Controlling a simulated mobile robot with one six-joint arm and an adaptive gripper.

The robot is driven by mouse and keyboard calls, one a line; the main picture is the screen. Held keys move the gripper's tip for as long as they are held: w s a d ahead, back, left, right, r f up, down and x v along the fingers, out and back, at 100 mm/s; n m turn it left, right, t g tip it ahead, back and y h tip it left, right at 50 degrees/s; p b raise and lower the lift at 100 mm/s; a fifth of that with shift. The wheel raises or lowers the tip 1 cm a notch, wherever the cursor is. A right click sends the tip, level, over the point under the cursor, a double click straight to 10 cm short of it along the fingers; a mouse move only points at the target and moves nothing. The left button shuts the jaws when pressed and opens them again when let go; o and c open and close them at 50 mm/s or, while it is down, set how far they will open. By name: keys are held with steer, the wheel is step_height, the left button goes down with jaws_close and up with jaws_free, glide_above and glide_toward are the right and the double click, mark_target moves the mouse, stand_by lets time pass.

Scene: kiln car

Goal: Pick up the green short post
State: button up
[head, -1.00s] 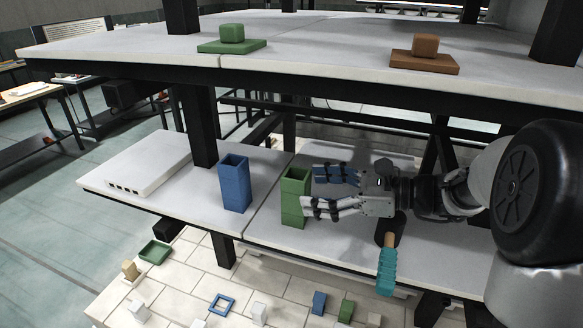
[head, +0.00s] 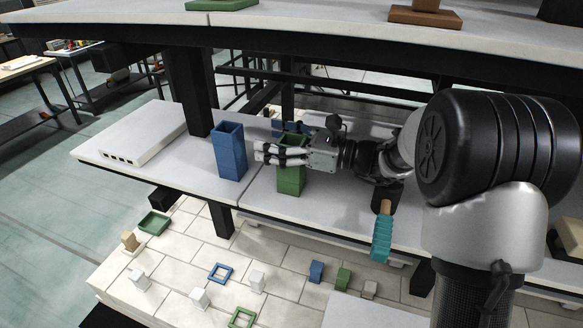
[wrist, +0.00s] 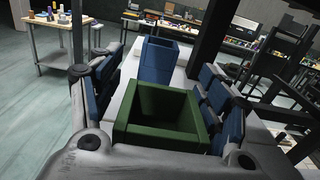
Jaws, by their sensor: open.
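The green short post (head: 292,178) is a hollow, square, open-topped post standing upright on the middle shelf. My gripper (head: 271,142) is open and lies level, reaching in from the right. Its fingers pass on both sides of the green post near its top and extend beyond it to the left. In the wrist view the green post (wrist: 160,143) sits between the blue-padded fingers. A gap shows at the right finger; I cannot tell whether the left one touches. The near finger hides part of the post in the head view.
A taller blue post (head: 230,152) stands just beyond my fingertips to the left. A white slotted box (head: 143,137) lies at the shelf's left end. The upper shelf (head: 320,30) is overhead.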

jaws_close()
stand_by(0.9)
stand_by(0.9)
steer(key=shift+r, duration=0.1)
